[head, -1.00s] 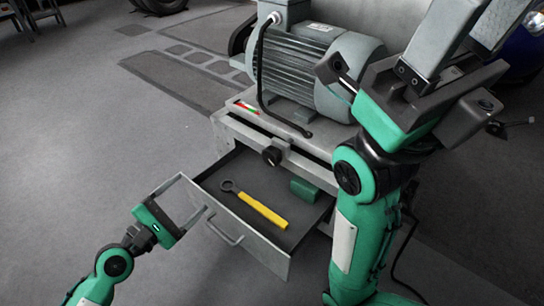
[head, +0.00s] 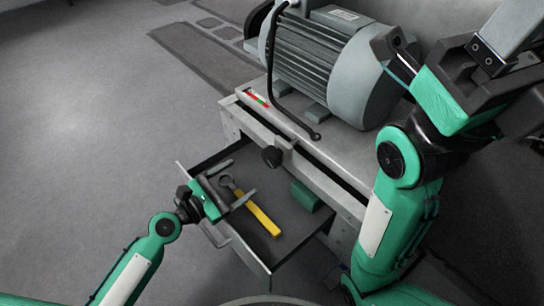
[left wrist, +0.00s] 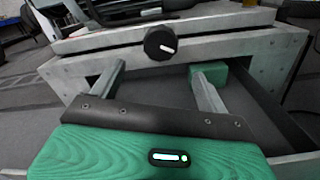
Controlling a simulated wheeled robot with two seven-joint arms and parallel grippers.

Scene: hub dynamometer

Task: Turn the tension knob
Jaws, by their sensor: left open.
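The tension knob (head: 271,156) is a black round knob with a white mark, on the front of the grey machine stand above the open drawer. My left gripper (head: 238,180) is open and empty, over the left part of the drawer, short of the knob and lower in the picture. Its two fingers (left wrist: 158,82) point toward the knob, apart from it. My right arm stands at the right; its fingertips are out of frame.
The open drawer (head: 245,251) holds a yellow-handled wrench (head: 262,220) and a green block (head: 305,196). A grey motor (head: 325,62) with a black cable sits on the stand. Floor at left is clear.

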